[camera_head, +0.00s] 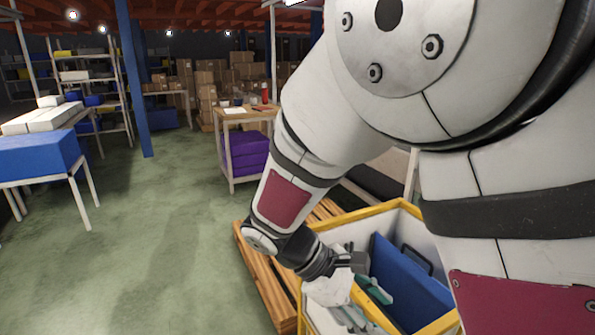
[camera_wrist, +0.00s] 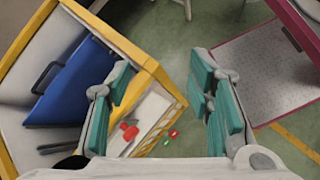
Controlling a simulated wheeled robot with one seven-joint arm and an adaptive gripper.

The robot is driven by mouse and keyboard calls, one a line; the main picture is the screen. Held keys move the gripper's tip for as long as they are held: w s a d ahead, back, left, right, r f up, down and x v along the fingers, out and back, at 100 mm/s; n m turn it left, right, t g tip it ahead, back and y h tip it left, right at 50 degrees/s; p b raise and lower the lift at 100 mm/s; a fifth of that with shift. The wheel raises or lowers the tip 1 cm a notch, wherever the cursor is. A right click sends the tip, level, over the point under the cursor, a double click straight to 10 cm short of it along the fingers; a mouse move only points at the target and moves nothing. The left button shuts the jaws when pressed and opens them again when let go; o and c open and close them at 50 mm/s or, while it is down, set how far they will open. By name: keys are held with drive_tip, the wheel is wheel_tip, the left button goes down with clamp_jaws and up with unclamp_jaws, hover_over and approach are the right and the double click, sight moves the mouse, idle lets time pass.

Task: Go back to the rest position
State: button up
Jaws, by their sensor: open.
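My gripper (camera_head: 368,283) is at the end of my bent arm, over the near left part of a yellow-rimmed crate (camera_head: 372,211) in the head view. In the wrist view, the teal pads of my gripper (camera_wrist: 162,78) are spread wide with nothing held between them. The crate's yellow rim (camera_wrist: 112,38) is at the left there. Inside the crate is a blue panel (camera_wrist: 78,82) with a dark handle-like part, and the panel also shows in the head view (camera_head: 405,290). My arm hides the crate's right side in the head view.
A wooden pallet (camera_head: 262,275) lies beside the crate. A wooden table (camera_head: 238,113) with purple bins (camera_head: 246,152) stands behind. Green floor (camera_head: 130,235) is clear at left. Small red pieces (camera_wrist: 129,131) show in the wrist view.

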drive_tip(key=s+d+r+m+t+y+p, duration=0.1)
drive_tip(key=s+d+r+m+t+y, duration=0.1)
drive_tip(key=s+r+m, duration=0.4)
drive_tip(key=s+d+r+m+t+y+p, duration=0.2)
drive_tip(key=s+r+m+y, duration=0.4)
drive_tip(key=s+r, duration=0.4)
drive_tip(key=shift+s+d+t+y+p, duration=0.3)
drive_tip(key=shift+d+t+y, duration=0.4)
drive_tip(key=shift+d, duration=0.4)
